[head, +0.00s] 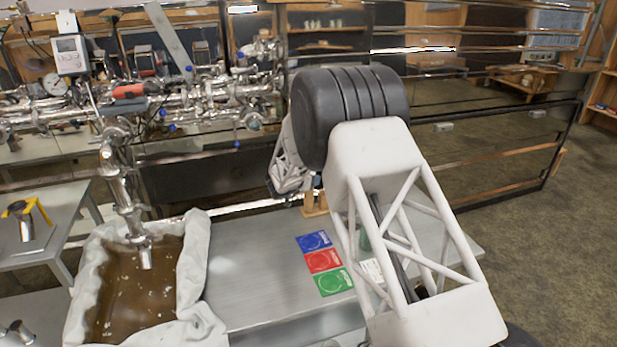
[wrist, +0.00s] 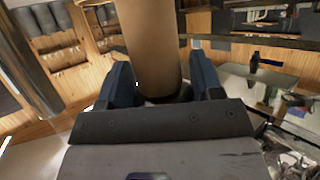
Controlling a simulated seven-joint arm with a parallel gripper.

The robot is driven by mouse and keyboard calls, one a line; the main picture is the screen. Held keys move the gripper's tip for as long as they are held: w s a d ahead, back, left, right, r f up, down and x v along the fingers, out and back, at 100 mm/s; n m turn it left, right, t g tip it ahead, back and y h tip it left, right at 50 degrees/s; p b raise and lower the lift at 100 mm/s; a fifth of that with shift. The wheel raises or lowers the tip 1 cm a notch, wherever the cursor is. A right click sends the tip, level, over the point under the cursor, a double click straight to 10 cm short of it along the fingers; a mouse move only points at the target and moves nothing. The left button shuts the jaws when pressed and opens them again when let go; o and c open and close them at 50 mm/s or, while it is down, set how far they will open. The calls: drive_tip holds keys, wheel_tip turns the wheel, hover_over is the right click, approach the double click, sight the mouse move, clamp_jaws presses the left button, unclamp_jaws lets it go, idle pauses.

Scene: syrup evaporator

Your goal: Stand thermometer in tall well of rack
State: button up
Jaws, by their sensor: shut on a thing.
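My gripper (wrist: 160,88) shows in the wrist view with its two blue fingers on either side of a thick tan cylinder (wrist: 150,40). It is shut on this cylinder, whose upper end runs out of the picture. I cannot confirm from its look that the cylinder is the thermometer. In the head view my arm hides the gripper and what it holds. A small wooden piece (head: 315,203) shows below the arm at the back of the metal bench; it may be part of the rack. No tall well can be made out.
Blue (head: 313,241), red (head: 323,261) and green (head: 334,281) cards lie on the bench (head: 255,280). A cloth-lined tub (head: 190,275) of brown liquid stands at its left, under a metal spout (head: 146,257). Pipes and valves (head: 200,95) run behind.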

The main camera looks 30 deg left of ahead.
idle(0.3)
drive_tip(key=o, duration=0.9)
drive_tip(key=shift+c, duration=0.2)
drive_tip(key=shift+o, duration=0.3)
drive_tip(key=shift+o, duration=0.6)
drive_tip(key=shift+s, duration=0.15)
drive_tip(key=v, duration=0.7)
idle(0.4)
drive_tip(key=shift+s+r, duration=0.1)
idle(0.4)
